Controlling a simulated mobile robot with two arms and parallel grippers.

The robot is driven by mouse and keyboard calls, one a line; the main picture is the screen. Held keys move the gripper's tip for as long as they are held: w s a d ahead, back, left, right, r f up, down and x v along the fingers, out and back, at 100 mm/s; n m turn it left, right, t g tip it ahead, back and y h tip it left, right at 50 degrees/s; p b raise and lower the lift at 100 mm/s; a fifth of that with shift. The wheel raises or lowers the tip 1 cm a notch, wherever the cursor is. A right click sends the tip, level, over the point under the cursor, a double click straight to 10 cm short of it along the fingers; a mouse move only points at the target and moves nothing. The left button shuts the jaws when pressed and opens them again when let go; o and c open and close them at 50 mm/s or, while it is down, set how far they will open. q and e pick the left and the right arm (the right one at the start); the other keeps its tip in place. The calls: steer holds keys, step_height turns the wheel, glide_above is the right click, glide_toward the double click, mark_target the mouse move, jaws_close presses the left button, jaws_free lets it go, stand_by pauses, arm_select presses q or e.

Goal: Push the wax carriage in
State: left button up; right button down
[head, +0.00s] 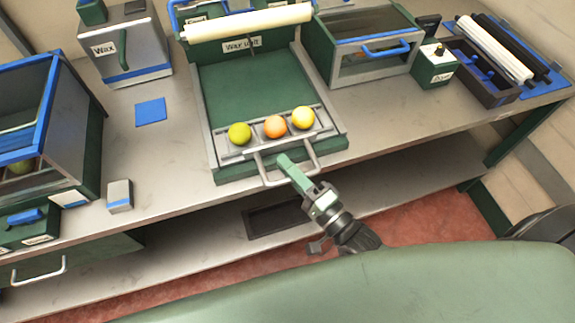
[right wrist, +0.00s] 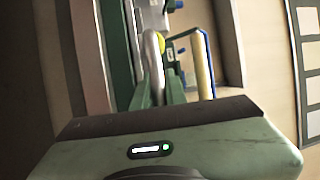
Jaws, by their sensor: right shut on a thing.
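The wax unit (head: 232,82) stands on the bench, with a cream roller (head: 250,22) across its back. The wax carriage (head: 240,154) is at the front end of the unit and carries a green, an orange and a yellow fruit (head: 303,117) in a row. Its grey handle (head: 267,181) sticks out at the front. My right gripper (head: 285,163) is shut on the handle; the handle also shows between the fingers in the right wrist view (right wrist: 154,55). My left gripper is not in view.
A wax container (head: 120,50) and a blue pad (head: 151,112) are on the left of the bench. A small grey block (head: 119,196) lies near the front edge. A glass-topped box (head: 365,45) stands close to the unit's right. The unit's bed behind the fruits is clear.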

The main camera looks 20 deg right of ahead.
mark_target(276, 146)
stand_by(0.7)
steer(key=w, duration=0.5)
steer(key=shift+w+a+f+b, duration=0.1)
steer(key=shift+f+b, duration=0.05)
steer(key=shift+b, duration=0.2)
steer(key=shift+s, duration=0.2)
steer(key=c, duration=1.5)
jaws_free()
steer(key=shift+o, duration=0.2)
